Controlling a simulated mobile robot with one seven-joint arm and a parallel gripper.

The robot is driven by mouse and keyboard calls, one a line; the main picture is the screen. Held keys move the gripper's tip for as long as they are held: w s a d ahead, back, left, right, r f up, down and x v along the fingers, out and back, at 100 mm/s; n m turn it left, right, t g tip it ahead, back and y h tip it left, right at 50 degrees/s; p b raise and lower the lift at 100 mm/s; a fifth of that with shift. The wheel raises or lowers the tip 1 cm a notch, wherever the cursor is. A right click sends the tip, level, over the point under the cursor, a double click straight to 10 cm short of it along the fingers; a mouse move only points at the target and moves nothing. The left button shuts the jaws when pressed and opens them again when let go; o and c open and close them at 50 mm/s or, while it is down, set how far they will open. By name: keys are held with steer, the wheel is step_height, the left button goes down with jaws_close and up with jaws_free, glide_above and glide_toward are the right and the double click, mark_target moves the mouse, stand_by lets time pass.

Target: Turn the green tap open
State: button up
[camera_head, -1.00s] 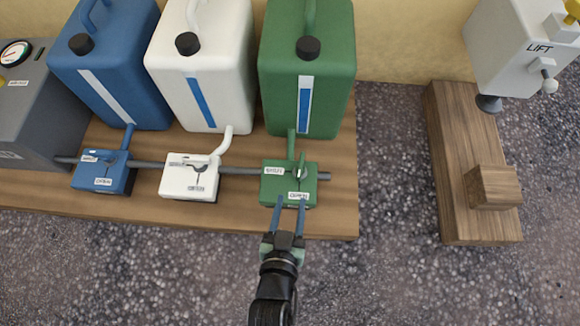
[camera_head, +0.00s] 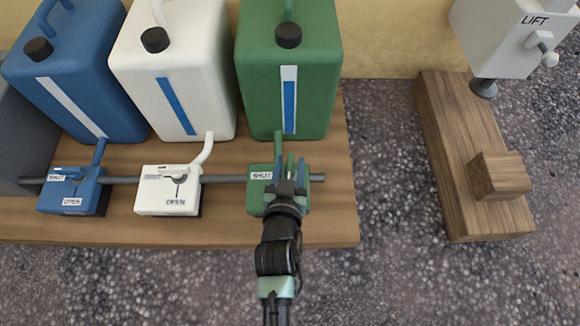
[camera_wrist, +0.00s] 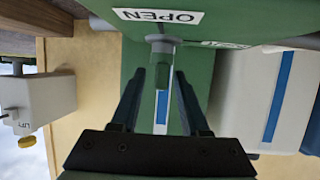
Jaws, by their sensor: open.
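The green tap (camera_head: 257,200) is a green block on the pipe in front of the green canister (camera_head: 288,75). Its SHUT label shows at the left; my gripper (camera_head: 289,163) and arm hide much of its front and its handle in the head view. In the wrist view the tap (camera_wrist: 225,15) fills the top, with its OPEN label upside down. Its green handle (camera_wrist: 161,72) sticks out from a grey pivot, between the two dark fingers of my gripper (camera_wrist: 160,82). The fingers are apart, one on each side of the handle, with visible gaps.
A white tap (camera_head: 150,203) and a blue tap (camera_head: 85,200) sit to the left on the same grey pipe (camera_head: 222,179). White and blue canisters stand behind them. A wooden stand (camera_head: 440,120) with a white LIFT box (camera_head: 500,35) is at the right. Floor between is clear.

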steer(key=shift+w, duration=0.1)
steer(key=shift+c, duration=0.3)
jaws_close()
steer(key=shift+a+r+n+y+p, duration=0.1)
steer(key=shift+a+n+y+p, duration=0.25)
steer(key=shift+p, duration=0.85)
steer(key=shift+n+y+p, duration=0.25)
steer(key=shift+y+p, duration=0.1)
steer(key=shift+p, duration=1.35)
steer(key=shift+d+f+p, duration=0.15)
steer(key=shift+f+p, duration=0.1)
steer(key=shift+p, duration=0.45)
